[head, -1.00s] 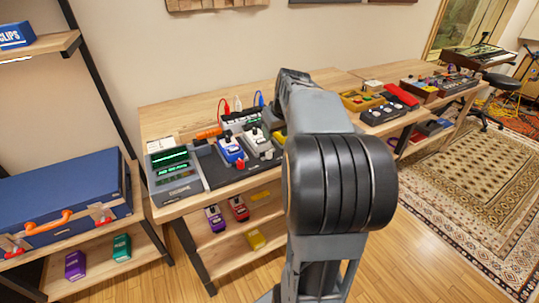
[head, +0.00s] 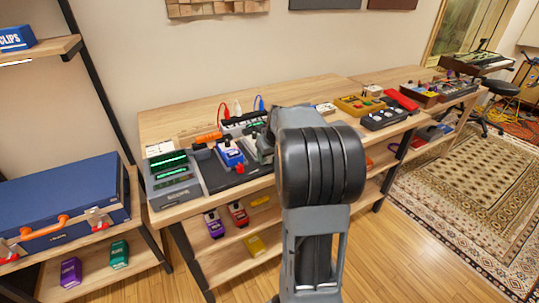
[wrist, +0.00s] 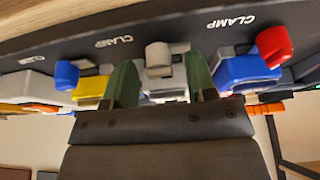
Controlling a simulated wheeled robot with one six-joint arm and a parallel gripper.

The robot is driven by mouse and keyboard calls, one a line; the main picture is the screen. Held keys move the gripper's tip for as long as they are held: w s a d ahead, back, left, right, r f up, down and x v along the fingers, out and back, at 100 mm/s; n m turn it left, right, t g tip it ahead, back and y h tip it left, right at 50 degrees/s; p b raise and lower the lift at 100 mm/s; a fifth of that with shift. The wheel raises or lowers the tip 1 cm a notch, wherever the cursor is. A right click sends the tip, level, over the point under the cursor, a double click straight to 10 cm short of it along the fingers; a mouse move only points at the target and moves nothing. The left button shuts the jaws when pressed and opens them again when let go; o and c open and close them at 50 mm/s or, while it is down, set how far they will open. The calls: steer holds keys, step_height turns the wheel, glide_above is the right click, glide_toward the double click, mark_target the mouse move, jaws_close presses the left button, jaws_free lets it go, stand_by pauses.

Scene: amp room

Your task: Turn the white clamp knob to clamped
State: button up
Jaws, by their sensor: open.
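In the wrist view the white clamp knob (wrist: 157,54) stands at the front of a white-and-grey pedal (wrist: 163,83), on the dark board's edge marked CLAMP. My gripper (wrist: 160,80) is open, with one green finger on each side of that pedal and knob. The knob lies between or just beyond the fingertips; I cannot tell whether either touches it. A red knob (wrist: 273,45) by a blue pedal (wrist: 240,72) is on one side, and a blue knob (wrist: 66,75) by a yellow pedal (wrist: 90,88) on the other. In the head view my arm hides the white knob and fingertips.
The dark board sits on a wooden bench (head: 180,128), with a grey unit with green displays (head: 172,177) at its left end. Several cables rise behind the pedals. Lower shelves hold more pedals, and a blue case (head: 62,205) stands at the left. Wooden floor is open in front.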

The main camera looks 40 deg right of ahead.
steer(key=c, duration=0.9)
steer(key=m+h+p, duration=0.1)
steer(key=m, duration=0.2)
steer(key=shift+r+g+p, duration=0.1)
steer(key=shift+g+p, duration=0.2)
steer(key=m+h, duration=0.1)
steer(key=m, duration=0.3)
steer(key=shift+w+a+f+m+g+h, duration=0.1)
steer(key=shift+f+m+g+h, duration=0.1)
steer(key=shift+m+g+h, duration=0.2)
steer(key=m+g+b, duration=0.1)
steer(key=m, duration=0.1)
steer(key=m+g+h+b, duration=0.1)
steer(key=m, duration=0.2)
steer(key=shift+w, duration=0.1)
steer(key=shift+r+m+g+b, duration=0.1)
steer(key=shift+m+g+b, duration=0.55)
steer(key=shift+m, duration=1.85)
steer(key=shift+g+p, duration=0.25)
steer(key=shift+p, duration=0.05)
